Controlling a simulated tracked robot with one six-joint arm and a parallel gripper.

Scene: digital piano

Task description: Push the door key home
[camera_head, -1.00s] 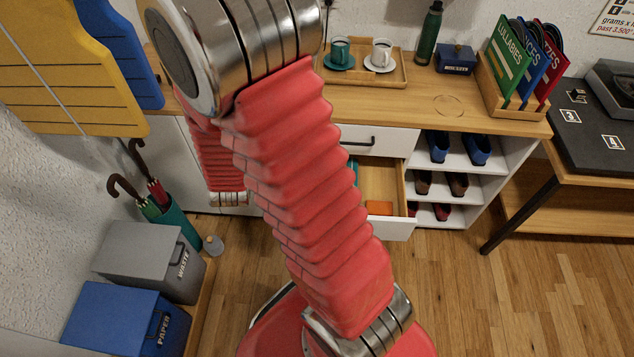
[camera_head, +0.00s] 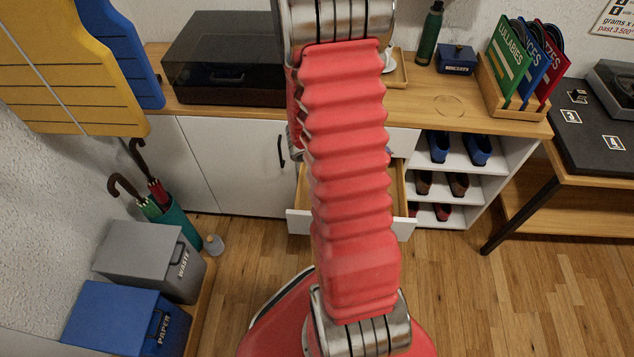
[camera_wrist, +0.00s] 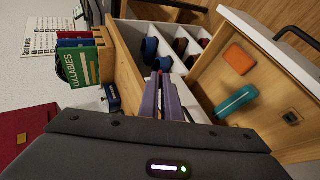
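I cannot make out a door key or its lock in either view. My gripper (camera_wrist: 162,78) shows in the wrist view as two slim purple-grey fingers, close together, with nothing visible held between them. They point toward the wooden top and the shoe shelves. In the head view my raised arm covers the middle of the sideboard, and the gripper is hidden behind it.
A drawer (camera_head: 299,222) stands open under the sideboard top (camera_head: 420,103). In the wrist view it holds an orange item (camera_wrist: 239,59) and a teal item (camera_wrist: 236,102). A dark-lidded box (camera_head: 225,60), green bottle (camera_head: 430,35) and record rack (camera_head: 495,98) stand on top.

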